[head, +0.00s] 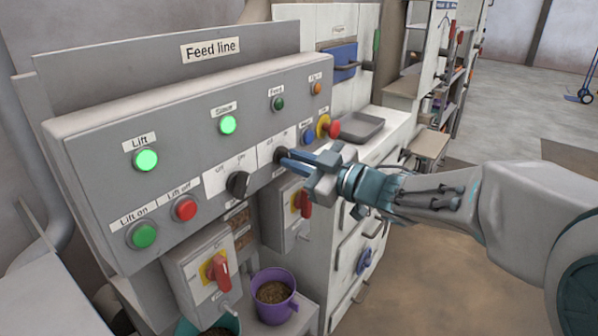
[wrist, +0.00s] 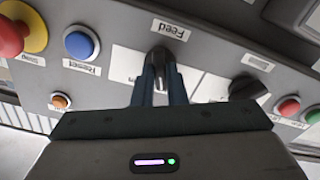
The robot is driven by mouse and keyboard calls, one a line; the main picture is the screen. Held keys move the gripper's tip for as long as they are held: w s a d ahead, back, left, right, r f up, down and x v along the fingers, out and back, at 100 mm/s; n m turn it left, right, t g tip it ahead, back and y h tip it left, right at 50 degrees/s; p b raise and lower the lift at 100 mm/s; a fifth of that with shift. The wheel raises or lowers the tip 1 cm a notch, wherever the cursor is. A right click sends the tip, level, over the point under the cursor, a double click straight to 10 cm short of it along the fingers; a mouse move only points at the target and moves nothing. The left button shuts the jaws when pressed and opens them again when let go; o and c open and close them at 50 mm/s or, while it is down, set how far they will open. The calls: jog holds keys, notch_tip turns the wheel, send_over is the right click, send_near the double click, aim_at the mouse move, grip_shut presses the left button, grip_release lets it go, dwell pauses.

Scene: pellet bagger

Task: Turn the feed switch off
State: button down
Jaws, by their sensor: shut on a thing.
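The feed switch (wrist: 159,55) is a black rotary knob on a white plate under the label "Feed" in the wrist view, which shows the panel upside down. My gripper (wrist: 160,80) is shut on it, one blue finger on each side. In the head view my gripper (head: 287,159) reaches the panel from the right and covers most of the knob. The feed lamp (head: 278,104) above is dark green, duller than the two bright green lamps. The knob's exact pointing is hard to tell between the fingers.
A similar black knob (head: 238,184) sits to the left on the grey panel (head: 90,120). A blue button (head: 307,138) and a red emergency stop (head: 332,129) are close to my gripper's right. Red-handled switches and a purple bucket (head: 274,310) are below.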

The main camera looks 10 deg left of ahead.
jog(key=shift+a+n+b, duration=0.1)
jog(key=shift+n+b, duration=0.35)
jog(key=shift+n, duration=0.15)
jog(key=c, duration=1.5)
grip_release()
jog(key=shift+s, duration=0.15)
jog(key=shift+o, duration=0.2)
jog(key=v, duration=1.3)
jog(key=shift+d+b, duration=0.3)
jog(key=shift+d, duration=0.1)
